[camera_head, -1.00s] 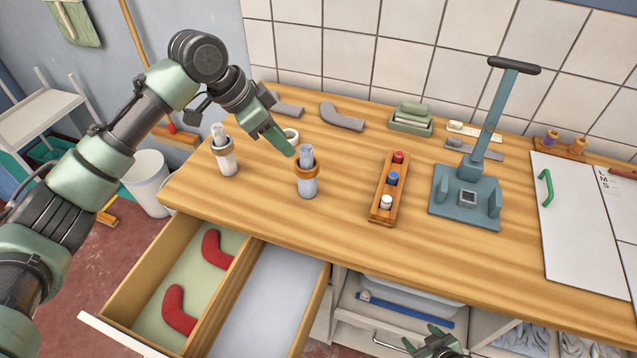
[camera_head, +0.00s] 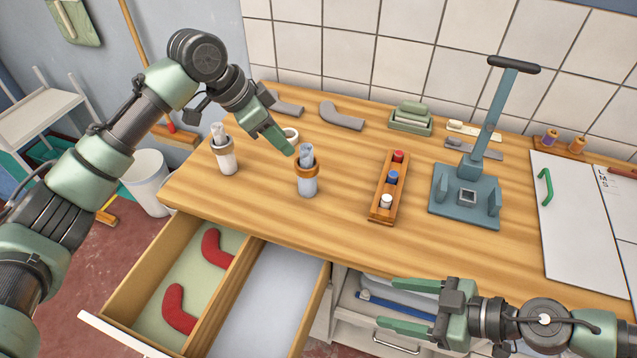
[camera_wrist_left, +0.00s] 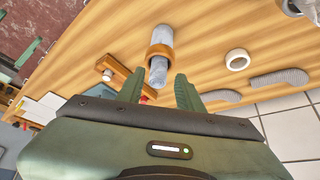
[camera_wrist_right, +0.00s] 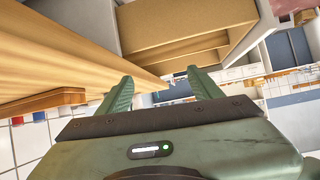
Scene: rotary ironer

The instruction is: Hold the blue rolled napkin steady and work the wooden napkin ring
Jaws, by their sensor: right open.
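The blue rolled napkin (camera_head: 308,187) stands upright on the wooden table, with the wooden napkin ring (camera_head: 305,170) around its upper part. In the left wrist view the napkin (camera_wrist_left: 160,36) and ring (camera_wrist_left: 159,52) show just beyond my fingertips. My left gripper (camera_head: 287,146) is beside the napkin's top, its fingers apart; no grip on the napkin shows. My right gripper (camera_head: 388,307) is open and empty in front of the table's front edge, its fingers pointing left. The right wrist view shows nothing between its fingers (camera_wrist_right: 160,82).
A white rolled napkin (camera_head: 227,162) in a ring stands left. A white ring (camera_head: 291,134) lies behind the blue napkin. A wooden rack (camera_head: 376,214) with coloured pieces and a blue-grey press (camera_head: 465,213) stand right. An open drawer (camera_head: 150,262) juts out in front.

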